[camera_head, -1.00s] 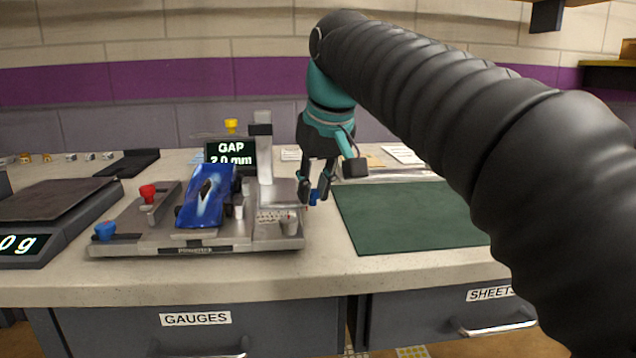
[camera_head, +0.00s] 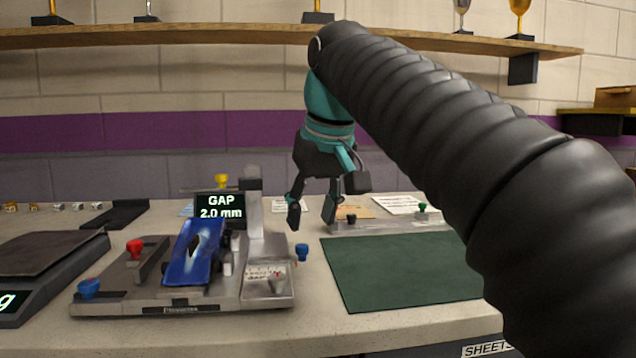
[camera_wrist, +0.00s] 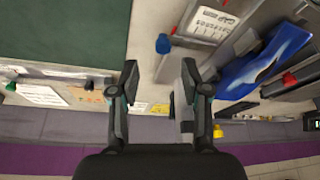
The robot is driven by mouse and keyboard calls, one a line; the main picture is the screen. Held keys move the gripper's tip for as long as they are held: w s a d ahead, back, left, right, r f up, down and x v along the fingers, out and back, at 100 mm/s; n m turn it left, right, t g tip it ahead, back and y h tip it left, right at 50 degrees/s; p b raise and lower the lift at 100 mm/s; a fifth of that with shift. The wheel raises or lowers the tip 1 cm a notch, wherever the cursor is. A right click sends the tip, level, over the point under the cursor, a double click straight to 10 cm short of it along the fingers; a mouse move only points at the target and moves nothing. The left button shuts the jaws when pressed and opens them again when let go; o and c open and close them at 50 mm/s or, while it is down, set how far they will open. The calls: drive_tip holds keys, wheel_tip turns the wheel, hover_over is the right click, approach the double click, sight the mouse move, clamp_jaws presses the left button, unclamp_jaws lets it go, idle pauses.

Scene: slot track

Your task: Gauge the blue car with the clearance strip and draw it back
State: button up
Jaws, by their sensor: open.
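The blue car (camera_head: 193,252) rests on the grey gauge fixture (camera_head: 180,308), its nose tilted up; it also shows in the wrist view (camera_wrist: 262,62). A small blue knob (camera_head: 302,252) stands just right of the fixture, and in the wrist view (camera_wrist: 163,43) it lies beyond my fingertips. Whether it belongs to the clearance strip I cannot tell; no strip shows clearly. My gripper (camera_head: 311,215) is open and empty above and behind this knob, its fingers spread apart, also in the wrist view (camera_wrist: 158,80). The display (camera_head: 220,206) reads GAP 2.0 mm.
A red knob (camera_head: 135,248) and another blue knob (camera_head: 88,288) are on the fixture's left. A scale (camera_head: 45,275) stands far left. A clear green mat (camera_head: 400,272) lies right, with a knobbed rack (camera_head: 385,225) behind it. A shelf (camera_head: 250,37) with trophies runs above.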

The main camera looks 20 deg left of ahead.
drive_tip(key=shift+v, duration=2.95)
